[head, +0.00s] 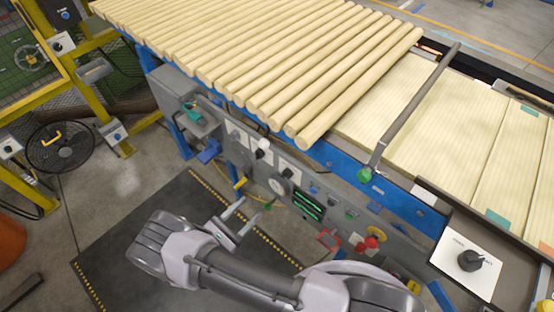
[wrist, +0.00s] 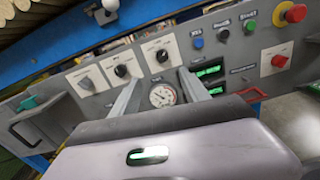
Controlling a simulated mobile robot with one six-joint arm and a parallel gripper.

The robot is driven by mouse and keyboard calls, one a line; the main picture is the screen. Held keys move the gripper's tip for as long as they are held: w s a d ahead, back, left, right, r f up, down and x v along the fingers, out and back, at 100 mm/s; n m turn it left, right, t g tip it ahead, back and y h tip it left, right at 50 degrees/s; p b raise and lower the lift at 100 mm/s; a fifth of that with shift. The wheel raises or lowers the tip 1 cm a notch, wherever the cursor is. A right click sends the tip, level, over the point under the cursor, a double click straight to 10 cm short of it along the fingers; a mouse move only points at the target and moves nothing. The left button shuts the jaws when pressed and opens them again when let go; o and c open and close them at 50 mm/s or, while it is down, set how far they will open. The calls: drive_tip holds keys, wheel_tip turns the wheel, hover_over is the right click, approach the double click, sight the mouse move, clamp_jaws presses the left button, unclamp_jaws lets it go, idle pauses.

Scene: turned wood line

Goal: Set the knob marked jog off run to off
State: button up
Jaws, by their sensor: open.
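My gripper (head: 243,217) is open and empty, in front of the grey control panel and apart from it. In the wrist view its two fingers (wrist: 160,79) point at the panel, either side of a round gauge (wrist: 162,96). Above the gauge are three rotary knobs on white plates: a left knob (wrist: 86,82), a middle black knob (wrist: 120,70) and a right black knob (wrist: 161,55). Another knob (wrist: 279,60) sits at the right. A large black knob (head: 472,260) on a white plate is at the right in the head view. I cannot read which is marked jog off run.
Colored push buttons (wrist: 223,33) and a red emergency button (wrist: 295,13) lie right of the knobs. Green displays (wrist: 208,72) and a red handle (wrist: 251,95) are beside the gauge. Wooden rods (head: 250,60) lie above the panel. A dark mat (head: 130,235) covers the floor in front.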

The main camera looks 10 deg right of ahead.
sight(284, 177)
drive_tip(key=b+x, duration=0.1)
drive_tip(key=x, duration=1.5)
drive_tip(key=shift+d+b, duration=0.4)
drive_tip(key=shift+d, duration=0.1)
clamp_jaws()
